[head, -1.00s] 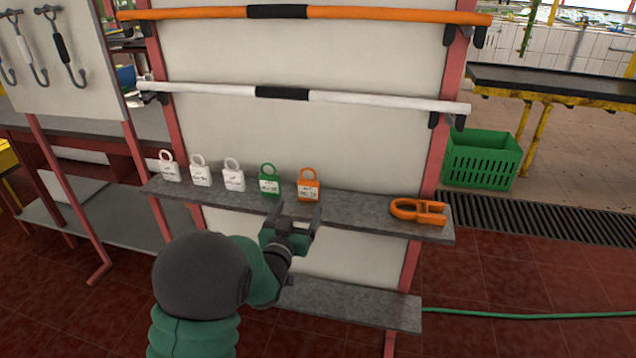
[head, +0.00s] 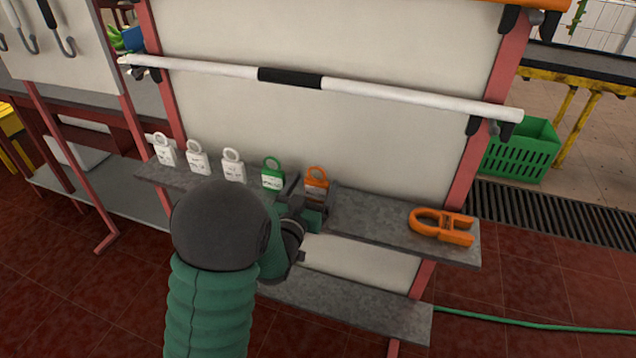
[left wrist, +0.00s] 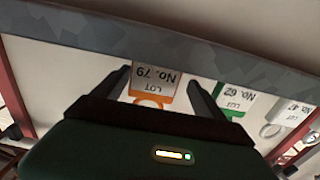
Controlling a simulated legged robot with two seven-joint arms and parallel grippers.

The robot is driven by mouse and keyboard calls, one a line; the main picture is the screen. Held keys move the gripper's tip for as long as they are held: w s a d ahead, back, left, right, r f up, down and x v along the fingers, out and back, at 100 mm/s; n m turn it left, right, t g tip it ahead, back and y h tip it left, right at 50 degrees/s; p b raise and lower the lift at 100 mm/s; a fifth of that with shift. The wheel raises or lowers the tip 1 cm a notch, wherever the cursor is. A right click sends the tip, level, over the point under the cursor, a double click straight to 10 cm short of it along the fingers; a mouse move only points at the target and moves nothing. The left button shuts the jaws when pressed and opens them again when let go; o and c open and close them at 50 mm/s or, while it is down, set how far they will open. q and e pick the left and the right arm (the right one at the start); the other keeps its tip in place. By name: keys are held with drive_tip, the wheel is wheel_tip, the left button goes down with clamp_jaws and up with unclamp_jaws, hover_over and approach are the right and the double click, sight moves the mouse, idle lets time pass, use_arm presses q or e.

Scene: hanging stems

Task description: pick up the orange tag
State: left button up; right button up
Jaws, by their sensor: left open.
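The orange tag (head: 316,183) stands upright on the grey shelf (head: 375,222), to the right of the green tag (head: 272,174). My left gripper (head: 311,192) is open, with its fingers reaching toward the orange tag; the tag's lower part is hidden behind it in the head view. In the left wrist view, which is upside down, the orange tag (left wrist: 153,84) reads "LOT No. 79" and shows between the two open fingers (left wrist: 160,92). I cannot tell whether a finger touches it. My right gripper is not in view.
Several white tags (head: 197,158) stand on the shelf left of the green tag. An orange shackle-shaped piece (head: 442,226) lies at the shelf's right end. A white bar (head: 400,97) crosses above the shelf. A green crate (head: 521,151) is on the floor at right.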

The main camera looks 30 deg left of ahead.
use_arm(q)
drive_tip(key=shift+s+d+r, duration=0.15)
drive_tip(key=shift+d+r, duration=0.05)
drive_tip(key=shift+d, duration=0.1)
drive_tip(key=shift+c, duration=0.5)
drive_tip(key=shift+w+d+f, duration=0.15)
drive_tip(key=shift+w+d, duration=0.15)
drive_tip(key=shift+d, duration=0.1)
drive_tip(key=c, duration=0.5)
drive_tip(key=shift+c, duration=1.2)
drive_tip(key=shift+s+a, duration=0.1)
drive_tip(key=shift+a, duration=0.3)
drive_tip(key=c, duration=0.7)
drive_tip(key=shift+c, duration=0.9)
drive_tip(key=shift+d, duration=0.15)
